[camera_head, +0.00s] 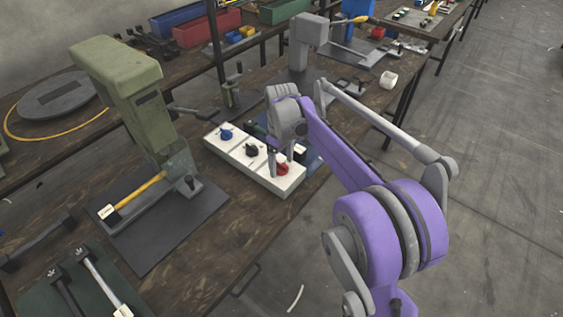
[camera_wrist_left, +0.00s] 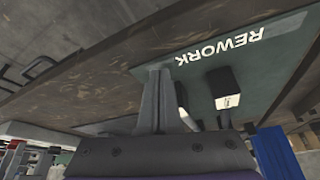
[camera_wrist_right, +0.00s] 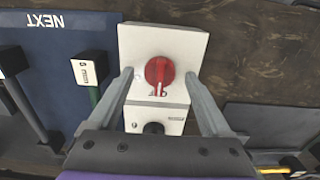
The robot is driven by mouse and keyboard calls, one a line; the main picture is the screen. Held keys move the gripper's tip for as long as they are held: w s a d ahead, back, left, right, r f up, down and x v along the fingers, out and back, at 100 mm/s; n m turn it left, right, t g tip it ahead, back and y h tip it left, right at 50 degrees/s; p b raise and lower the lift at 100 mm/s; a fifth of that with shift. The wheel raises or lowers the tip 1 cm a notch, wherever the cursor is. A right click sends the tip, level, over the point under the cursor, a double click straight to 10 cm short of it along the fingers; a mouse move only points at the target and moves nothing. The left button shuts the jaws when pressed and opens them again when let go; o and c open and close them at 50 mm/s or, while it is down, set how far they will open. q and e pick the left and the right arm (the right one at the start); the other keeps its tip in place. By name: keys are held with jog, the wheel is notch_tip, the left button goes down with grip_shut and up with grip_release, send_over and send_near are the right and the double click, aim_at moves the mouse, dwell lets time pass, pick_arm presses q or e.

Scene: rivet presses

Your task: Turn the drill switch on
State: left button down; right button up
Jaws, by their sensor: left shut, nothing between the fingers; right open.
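A white switch box (camera_head: 262,173) lies on the wooden bench with a blue knob (camera_head: 226,134), a black knob (camera_head: 252,150) and a red knob (camera_head: 282,169) in a row. My right gripper (camera_head: 281,160) is over its red-knob end. In the right wrist view the red knob (camera_wrist_right: 158,71) is between the two open fingers (camera_wrist_right: 157,85), which look apart from it; the black knob (camera_wrist_right: 153,128) is nearer the wrist. My left gripper (camera_wrist_left: 158,75) is shut and empty beside a green mat (camera_wrist_left: 215,75) marked REWORK. It is not seen in the head view.
A green press (camera_head: 120,85) stands left of the box, with a yellow-handled tool (camera_head: 135,194) on its dark base. A blue mat (camera_wrist_right: 60,50) marked NEXT with tools lies beside the box. A grey press (camera_head: 305,45) stands behind.

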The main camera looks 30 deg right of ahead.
grip_shut()
dwell(0.4)
jog(key=shift+m, duration=0.3)
pick_arm(q)
jog(key=shift+r+p, duration=0.3)
pick_arm(e)
jog(key=m, duration=0.2)
jog(key=shift+m, duration=0.3)
pick_arm(q)
jog(key=shift+w+r, duration=0.1)
jog(key=shift+r, duration=0.15)
pick_arm(e)
jog(key=m, duration=0.3)
jog(key=shift+m, duration=0.3)
pick_arm(q)
jog(key=shift+r+p, duration=0.15)
jog(key=shift+p, duration=0.25)
pick_arm(e)
jog(key=m, duration=0.3)
jog(key=shift+m, duration=0.3)
pick_arm(q)
jog(key=shift+r, duration=0.15)
pick_arm(e)
jog(key=shift+m, duration=1.9)
